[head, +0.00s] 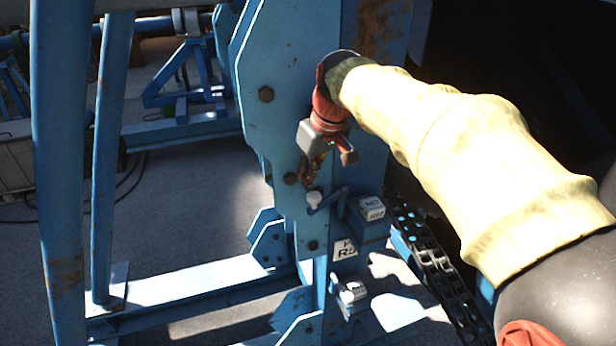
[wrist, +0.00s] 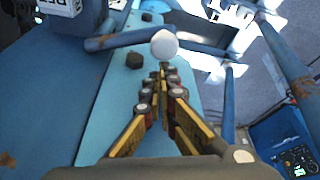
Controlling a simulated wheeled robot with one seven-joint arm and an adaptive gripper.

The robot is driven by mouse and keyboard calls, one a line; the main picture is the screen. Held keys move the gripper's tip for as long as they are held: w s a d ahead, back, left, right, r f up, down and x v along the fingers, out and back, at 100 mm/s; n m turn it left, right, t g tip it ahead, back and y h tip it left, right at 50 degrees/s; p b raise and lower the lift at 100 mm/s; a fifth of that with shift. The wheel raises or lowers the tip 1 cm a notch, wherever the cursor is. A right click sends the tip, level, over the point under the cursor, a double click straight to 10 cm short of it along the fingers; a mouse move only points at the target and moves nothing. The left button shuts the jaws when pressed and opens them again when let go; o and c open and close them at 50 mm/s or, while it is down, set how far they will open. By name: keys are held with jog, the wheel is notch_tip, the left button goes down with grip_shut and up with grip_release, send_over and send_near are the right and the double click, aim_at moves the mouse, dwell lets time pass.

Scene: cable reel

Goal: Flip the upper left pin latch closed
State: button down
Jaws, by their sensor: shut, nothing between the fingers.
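The pin latch is a blue bar (head: 334,196) with a round white knob (head: 314,199), on the lower part of the blue reel stand plate (head: 275,120). In the wrist view the white knob (wrist: 164,44) is just beyond my fingertips, and the blue bar (wrist: 115,39) runs left from it. My gripper (head: 312,178) points down just above the knob; its fingers are partly dark against the plate. In the wrist view my gripper (wrist: 163,72) has its fingertips together with nothing between them. I cannot tell whether the tips touch the knob.
A labelled block (head: 371,208) sits right of the latch, with another metal fitting (head: 352,292) below. A black cable chain (head: 432,255) runs at the right. Blue posts (head: 108,150) stand at the left. Dark bolts (head: 266,94) stick out of the plate.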

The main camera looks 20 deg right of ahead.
aim_at(317, 195)
jog(key=shift+s+n, duration=0.35)
jog(key=shift+n, duration=0.05)
jog(key=shift+s+d+n+y+b, duration=0.15)
jog(key=shift+s+n+y+b, duration=0.15)
jog(key=shift+s+n+b, duration=0.25)
jog(key=s+n, duration=0.1)
jog(key=s+d+n+y+b, duration=0.1)
jog(key=n, duration=0.1)
jog(key=shift+s+d+n+g, duration=0.1)
jog(key=shift+s+n+g, duration=0.15)
jog(key=shift+g, duration=0.15)
jog(key=shift+s+d+n+g+y+b, duration=0.25)
jog(key=shift+s+d+n+g+b, duration=0.15)
jog(key=shift+s+d+n, duration=0.7)
jog(key=shift+s+d+n+g+y+b, duration=0.25)
jog(key=shift+s+d+n+g, duration=0.15)
jog(key=shift+s+d+n, duration=0.65)
jog(key=shift+w+d+n, duration=0.25)
